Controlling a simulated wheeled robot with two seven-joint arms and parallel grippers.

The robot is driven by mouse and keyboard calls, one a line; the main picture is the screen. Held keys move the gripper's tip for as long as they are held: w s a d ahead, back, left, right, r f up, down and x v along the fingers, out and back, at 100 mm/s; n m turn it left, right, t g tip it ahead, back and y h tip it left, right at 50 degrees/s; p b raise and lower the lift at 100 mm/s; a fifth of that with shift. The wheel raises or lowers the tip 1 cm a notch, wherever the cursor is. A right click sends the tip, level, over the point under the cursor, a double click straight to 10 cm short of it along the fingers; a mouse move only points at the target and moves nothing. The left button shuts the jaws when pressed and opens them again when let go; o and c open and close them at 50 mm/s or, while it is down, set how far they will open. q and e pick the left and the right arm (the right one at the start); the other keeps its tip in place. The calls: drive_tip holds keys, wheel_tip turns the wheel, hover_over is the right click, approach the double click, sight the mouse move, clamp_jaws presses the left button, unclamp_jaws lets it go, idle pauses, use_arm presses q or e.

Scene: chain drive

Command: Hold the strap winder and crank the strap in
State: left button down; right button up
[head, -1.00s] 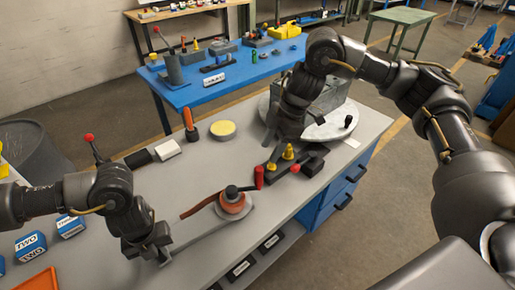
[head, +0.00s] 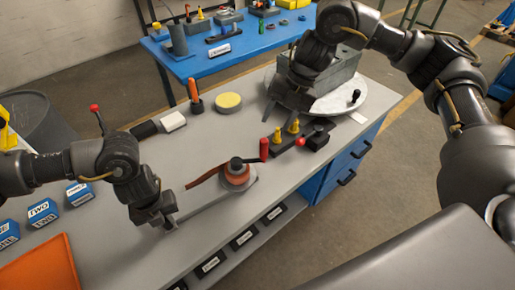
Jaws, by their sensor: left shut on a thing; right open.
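The strap winder (head: 238,178) lies on the grey bench, a reddish-brown spool on a grey base with a long bar running to the lower left. Its crank has a dark hub and an upright red handle (head: 264,149). A brown strap (head: 206,177) runs left from the spool. My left gripper (head: 166,219) is shut on the far left end of the bar. My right gripper (head: 279,106) is open, above and behind the red handle and apart from it. Its fingers are hard to make out against the grey block behind.
A dark fixture with yellow pegs (head: 294,127) and a red knob stands just right of the crank. Behind it are a grey block (head: 343,75) and a round white plate (head: 345,101). A yellow-topped disc (head: 228,102) and several blue boxes (head: 42,213) also stand on the bench.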

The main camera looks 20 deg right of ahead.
sight(261, 148)
drive_tip(key=a+f+n, duration=0.1)
drive_tip(key=f+n, duration=0.2)
drive_tip(key=n, duration=0.4)
drive_tip(key=a+f+n, duration=0.2)
drive_tip(key=f+n, duration=0.2)
drive_tip(key=n, duration=0.4)
drive_tip(key=a+f+n, duration=0.1)
drive_tip(key=f+n, duration=0.3)
drive_tip(key=n, duration=0.4)
drive_tip(key=shift+w+a, duration=0.15)
drive_tip(key=shift+a, duration=0.15)
clamp_jaws()
